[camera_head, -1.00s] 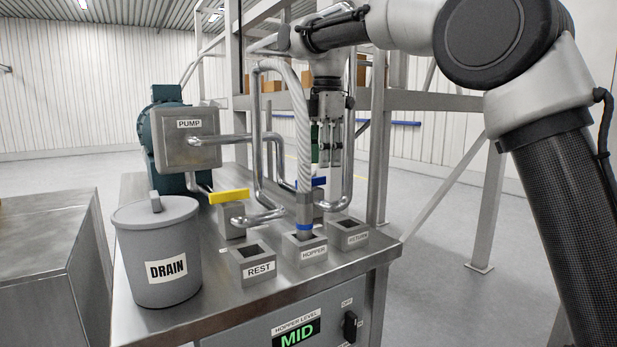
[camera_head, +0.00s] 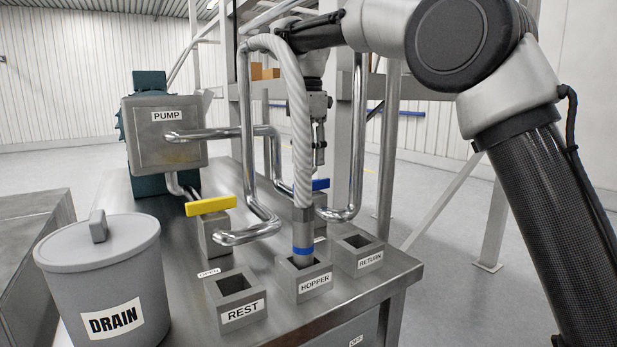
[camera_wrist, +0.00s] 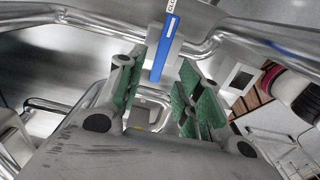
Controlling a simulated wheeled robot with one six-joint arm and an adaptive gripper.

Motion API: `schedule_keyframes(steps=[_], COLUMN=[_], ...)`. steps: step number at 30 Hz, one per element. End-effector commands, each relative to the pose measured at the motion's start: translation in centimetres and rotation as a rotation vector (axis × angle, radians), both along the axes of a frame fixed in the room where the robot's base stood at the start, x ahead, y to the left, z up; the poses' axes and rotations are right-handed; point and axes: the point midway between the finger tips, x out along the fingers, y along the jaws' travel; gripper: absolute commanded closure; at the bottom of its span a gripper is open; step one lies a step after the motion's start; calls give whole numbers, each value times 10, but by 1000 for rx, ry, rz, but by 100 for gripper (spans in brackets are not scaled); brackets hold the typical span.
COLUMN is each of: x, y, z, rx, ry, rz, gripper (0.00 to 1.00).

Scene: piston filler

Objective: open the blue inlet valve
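The blue inlet valve handle (camera_head: 320,184) is a short flat bar on a block behind the hopper socket, partly hidden by the hose and pipes. In the wrist view the blue handle (camera_wrist: 165,48) points lengthwise up the picture, ahead of and between the fingers. My gripper (camera_head: 319,150) hangs pointing down above the handle, partly behind the hose. In the wrist view my gripper (camera_wrist: 163,80) has its green-padded fingers spread apart with nothing gripped. The handle appears beyond the fingertips; contact cannot be told.
A ribbed hose with a blue band (camera_head: 303,251) stands in the hopper socket (camera_head: 305,282). Rest (camera_head: 238,305) and return (camera_head: 360,258) sockets flank it. A yellow handle (camera_head: 211,205), bent steel pipes (camera_head: 262,200), the pump (camera_head: 163,140) and drain bucket (camera_head: 100,275) crowd the left.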

Motion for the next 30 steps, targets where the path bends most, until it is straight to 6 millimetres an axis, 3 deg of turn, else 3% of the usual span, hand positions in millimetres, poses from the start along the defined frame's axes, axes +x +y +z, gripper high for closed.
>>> schedule_keyframes(steps=[9,21,27,30], x=[0,0,0,0], y=[0,0,0,0], z=[-51,-62,-62,-62], rx=[-1,0,0,0], ry=[2,0,0,0], rz=[-1,-1,-1,-1], gripper=[64,64,100,100])
